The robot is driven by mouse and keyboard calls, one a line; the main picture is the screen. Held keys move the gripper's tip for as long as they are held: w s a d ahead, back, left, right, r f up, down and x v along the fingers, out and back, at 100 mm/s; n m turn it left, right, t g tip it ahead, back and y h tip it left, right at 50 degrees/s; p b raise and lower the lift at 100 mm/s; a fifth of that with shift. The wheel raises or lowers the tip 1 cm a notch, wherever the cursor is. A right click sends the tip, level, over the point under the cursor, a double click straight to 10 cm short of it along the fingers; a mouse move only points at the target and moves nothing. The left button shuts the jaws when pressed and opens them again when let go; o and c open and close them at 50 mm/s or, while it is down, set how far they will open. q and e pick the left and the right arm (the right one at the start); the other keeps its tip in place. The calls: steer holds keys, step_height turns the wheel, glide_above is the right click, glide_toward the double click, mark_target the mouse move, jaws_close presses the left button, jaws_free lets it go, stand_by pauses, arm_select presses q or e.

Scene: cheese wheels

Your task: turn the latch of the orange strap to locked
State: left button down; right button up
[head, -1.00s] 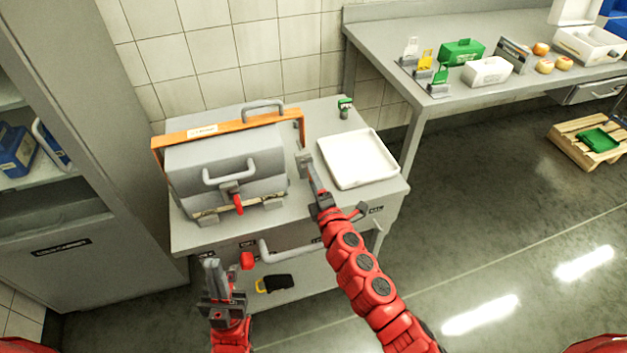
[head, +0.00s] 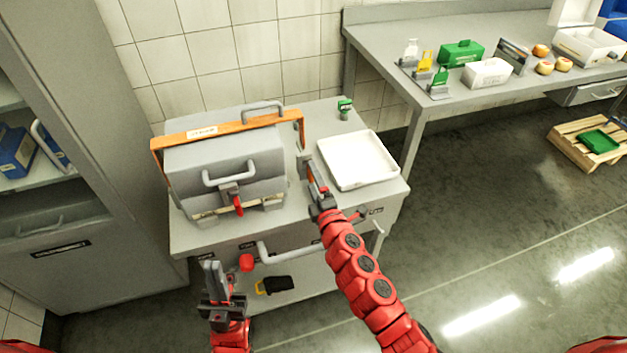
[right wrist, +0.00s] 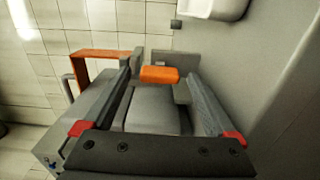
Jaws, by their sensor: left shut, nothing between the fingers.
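A grey lidded box (head: 225,165) stands on a grey cart, with an orange strap (head: 225,128) across its top and down its sides. The strap also shows in the right wrist view (right wrist: 97,54). In that view a small orange piece (right wrist: 158,75), apparently the strap's latch, lies between the spread fingers of my right gripper (right wrist: 155,68); I cannot tell whether they touch it. In the head view my right gripper (head: 309,177) is just right of the box. My left gripper (head: 211,275) is shut and empty, low in front of the cart.
A white tray (head: 357,160) lies on the cart right of my right gripper. The box front has a red lever (head: 238,205) and a grey handle (head: 229,172). A small green-topped item (head: 345,107) stands at the cart's back.

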steer(key=shift+s+d+f, duration=0.1)
steer(key=shift+s+d, duration=0.1)
steer(key=shift+s, duration=0.35)
steer(key=b+v, duration=0.2)
steer(key=v, duration=1.4)
steer(key=shift+s, duration=0.15)
